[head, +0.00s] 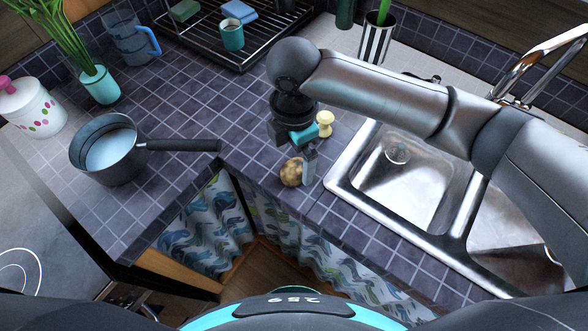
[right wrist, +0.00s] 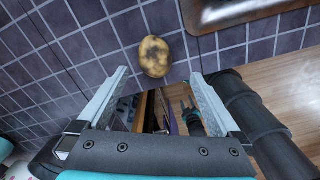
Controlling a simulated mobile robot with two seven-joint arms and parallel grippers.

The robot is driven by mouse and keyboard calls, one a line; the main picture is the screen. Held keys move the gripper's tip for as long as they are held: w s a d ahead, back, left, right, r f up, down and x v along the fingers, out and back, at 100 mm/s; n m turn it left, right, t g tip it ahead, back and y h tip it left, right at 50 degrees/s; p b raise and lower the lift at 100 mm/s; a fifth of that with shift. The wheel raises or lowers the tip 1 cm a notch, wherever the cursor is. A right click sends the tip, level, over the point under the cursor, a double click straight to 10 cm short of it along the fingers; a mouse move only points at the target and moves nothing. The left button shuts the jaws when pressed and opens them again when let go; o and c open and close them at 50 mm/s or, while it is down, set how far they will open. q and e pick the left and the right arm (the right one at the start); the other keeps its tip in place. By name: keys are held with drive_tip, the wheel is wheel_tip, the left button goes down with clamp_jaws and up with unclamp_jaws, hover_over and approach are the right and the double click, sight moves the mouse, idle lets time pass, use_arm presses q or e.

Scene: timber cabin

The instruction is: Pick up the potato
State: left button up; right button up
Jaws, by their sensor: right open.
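The potato (head: 292,172) is brown and mottled. It lies on the dark tiled counter near its front edge, left of the sink. My right gripper (head: 296,158) is just above and beside it, pointing down. In the right wrist view the potato (right wrist: 155,57) shows just beyond the fingertips, in line with the gap between the two open fingers (right wrist: 160,75). No contact shows, and the gap is empty. My left gripper is not seen in the head view; a small dark pronged shape (right wrist: 190,118) low in the right wrist view may be it, too small to read.
A pale yellow knobbed object (head: 325,120) stands close behind the gripper. The steel sink (head: 412,185) is to the right. A saucepan (head: 108,160) sits left, its handle (head: 184,145) pointing toward the potato. A dish rack (head: 262,48) is at the back. Counter left of the potato is clear.

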sight(294, 167)
drive_tip(key=f, duration=0.3)
drive_tip(key=f+b, duration=0.1)
drive_tip(key=f, duration=0.1)
drive_tip(key=shift+w+f, duration=0.35)
drive_tip(key=shift+w, duration=0.05)
drive_tip(key=c, duration=1.5)
